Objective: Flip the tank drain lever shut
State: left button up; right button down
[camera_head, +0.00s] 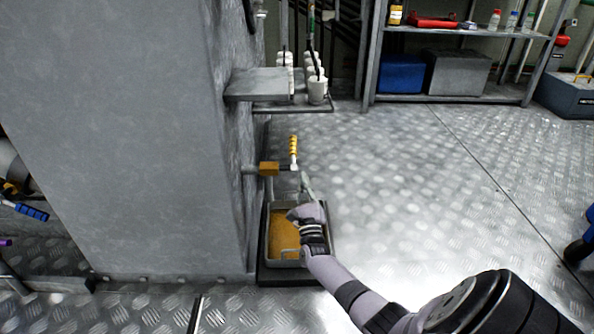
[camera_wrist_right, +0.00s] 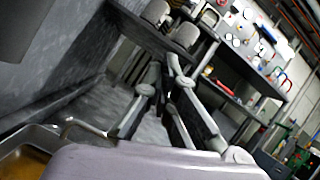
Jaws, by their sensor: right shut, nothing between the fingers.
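The drain lever has a yellow ribbed handle (camera_head: 293,146) that stands upright. It is on a brass valve (camera_head: 268,168) on a pipe from the side of the grey tank (camera_head: 120,110). My right gripper (camera_head: 302,178) is shut and empty, its fingers pointing up just below and right of the lever. I cannot tell whether they touch it. The fingers also show in the right wrist view (camera_wrist_right: 166,82), where I cannot make out the lever. My left gripper is not in view.
A drip tray (camera_head: 265,222) with amber liquid stands on the floor under the valve, below my right wrist. A small ledge (camera_head: 258,84) and a rack with white cups (camera_head: 317,90) jut out above. Shelving (camera_head: 460,99) stands at the back.

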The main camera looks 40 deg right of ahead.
jog(key=shift+w+r+b, duration=0.15)
jog(key=shift+w+r, duration=0.3)
jog(key=shift+r, duration=0.4)
jog(key=shift+w+r+b, duration=0.15)
jog(key=shift+w+r, duration=0.35)
jog(key=shift+r, duration=0.3)
jog(key=shift+w+r+b, duration=0.15)
jog(key=shift+w+r, duration=0.3)
jog(key=shift+r, duration=0.4)
jog(key=shift+r+t+h, duration=0.1)
jog(key=shift+t+h, duration=0.2)
jog(key=shift+t, duration=0.1)
